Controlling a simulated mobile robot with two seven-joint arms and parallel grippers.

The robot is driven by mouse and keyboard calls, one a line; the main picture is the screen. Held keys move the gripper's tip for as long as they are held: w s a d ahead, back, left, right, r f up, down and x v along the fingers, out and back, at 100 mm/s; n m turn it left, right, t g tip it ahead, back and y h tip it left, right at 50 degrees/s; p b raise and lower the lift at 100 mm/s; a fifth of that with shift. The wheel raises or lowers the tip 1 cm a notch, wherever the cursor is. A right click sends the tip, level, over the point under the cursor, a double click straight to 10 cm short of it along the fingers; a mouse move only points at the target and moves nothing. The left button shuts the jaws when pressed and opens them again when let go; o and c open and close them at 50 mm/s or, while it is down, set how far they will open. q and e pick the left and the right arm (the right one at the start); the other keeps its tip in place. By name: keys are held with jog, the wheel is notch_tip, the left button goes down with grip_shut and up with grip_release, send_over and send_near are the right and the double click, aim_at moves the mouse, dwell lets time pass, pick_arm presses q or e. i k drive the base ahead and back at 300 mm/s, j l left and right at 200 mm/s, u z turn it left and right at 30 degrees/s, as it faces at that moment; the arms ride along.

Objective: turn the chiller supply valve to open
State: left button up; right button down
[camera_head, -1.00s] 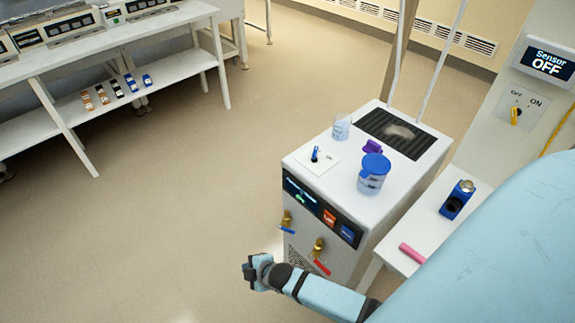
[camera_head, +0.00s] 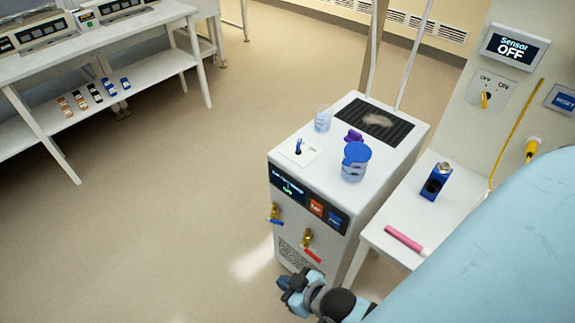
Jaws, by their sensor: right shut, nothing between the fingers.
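The chiller (camera_head: 345,215) is a white box with a dark display panel on its front. Two brass valves stick out below the panel. The left valve (camera_head: 274,211) has a blue handle; the right valve (camera_head: 307,237) has a red handle (camera_head: 312,255). Both handles look roughly crosswise, but they are small, and I cannot read which valve is the supply. My right gripper (camera_head: 288,285) is shut and empty, low in front of the chiller, below the valves in the picture and apart from them. My left gripper is not in view.
On the chiller top stand a blue-lidded jug (camera_head: 355,165), a clear beaker (camera_head: 322,120) and a purple item (camera_head: 354,136). A white side table (camera_head: 395,222) on the right holds a blue holder (camera_head: 435,183) and a pink rod (camera_head: 404,240). The floor left of the chiller is free.

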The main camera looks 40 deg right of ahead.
aim_at(274, 222)
jog(key=k+j+z, duration=0.25)
jog(key=j+z, duration=0.2)
jog(key=k+j+z, duration=0.45)
jog(key=i, duration=0.1)
